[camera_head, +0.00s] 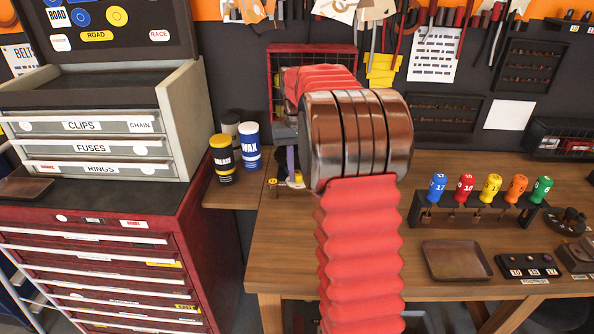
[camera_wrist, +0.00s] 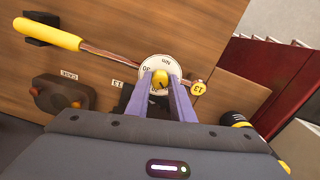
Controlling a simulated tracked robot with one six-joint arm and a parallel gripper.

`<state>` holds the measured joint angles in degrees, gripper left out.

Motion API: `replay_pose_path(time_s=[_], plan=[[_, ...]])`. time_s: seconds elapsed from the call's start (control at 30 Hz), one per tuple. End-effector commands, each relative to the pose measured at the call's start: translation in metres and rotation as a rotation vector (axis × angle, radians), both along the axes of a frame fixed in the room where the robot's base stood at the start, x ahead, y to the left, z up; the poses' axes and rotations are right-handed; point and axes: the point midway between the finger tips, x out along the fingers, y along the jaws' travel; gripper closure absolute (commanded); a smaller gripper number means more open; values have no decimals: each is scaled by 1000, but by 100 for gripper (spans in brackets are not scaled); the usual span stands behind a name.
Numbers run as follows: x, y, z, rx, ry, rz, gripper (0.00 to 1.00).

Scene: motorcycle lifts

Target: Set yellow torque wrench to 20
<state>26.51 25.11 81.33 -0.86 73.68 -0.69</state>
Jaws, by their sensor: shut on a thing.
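The yellow torque wrench (camera_wrist: 48,33) lies on the wooden bench in the wrist view, its yellow handle at the upper left and its metal shaft running to a round white dial (camera_wrist: 152,64). A yellow knob (camera_wrist: 160,80) sits at the dial's middle. My gripper (camera_wrist: 161,82) has its purple fingers shut on this knob. The dial bears upside-down numbers, too small to read surely. A round yellow tag marked 13 (camera_wrist: 198,88) is at the wrench's head end. In the head view my arm hides most of the wrench; my gripper (camera_head: 291,163) shows only partly.
In the head view, wax tins (camera_head: 249,146) stand beside the red cabinet (camera_head: 120,220). Numbered colored screwdrivers (camera_head: 490,188) and a shallow tray (camera_head: 455,260) are on the right.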

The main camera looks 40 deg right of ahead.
Motion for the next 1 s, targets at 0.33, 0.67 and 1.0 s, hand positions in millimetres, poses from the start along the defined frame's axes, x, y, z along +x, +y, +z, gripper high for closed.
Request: replay_pose_path(time_s=[0.33,0.67,1.0], plan=[[0,0,1,0,0,-327,100],[0,0,1,1,1,-624,100],[1,-1,1,1,1,-809,100]])
